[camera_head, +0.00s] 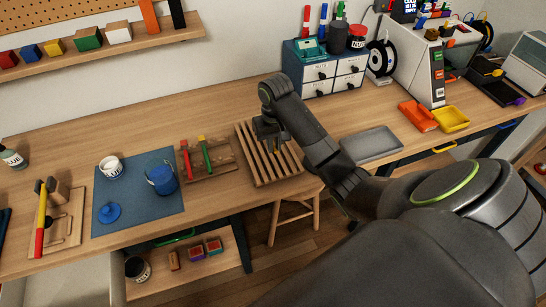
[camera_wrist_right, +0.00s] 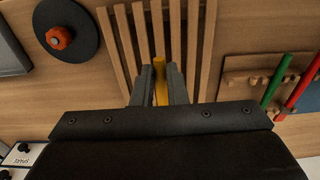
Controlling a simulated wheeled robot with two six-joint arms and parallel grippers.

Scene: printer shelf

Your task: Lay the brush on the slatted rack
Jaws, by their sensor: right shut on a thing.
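The slatted rack (camera_head: 256,163) lies on the table, its pale wooden slats also filling the top middle of the right wrist view (camera_wrist_right: 205,50). My right gripper (camera_head: 271,136) is over the far part of the rack. In the right wrist view, its fingers (camera_wrist_right: 159,88) are shut on the brush (camera_wrist_right: 160,66), seen as a narrow yellow handle. The brush is above or at the slats; I cannot tell whether it touches them. Its other end is hidden by the gripper. My left gripper is not in view.
A wooden holder with red and green handled tools (camera_head: 207,154) stands left of the rack. A grey tray (camera_head: 371,144) lies to the right. In the wrist view, a dark disc with an orange knob (camera_wrist_right: 59,37) lies beside the rack. Drawers (camera_head: 325,72) stand behind.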

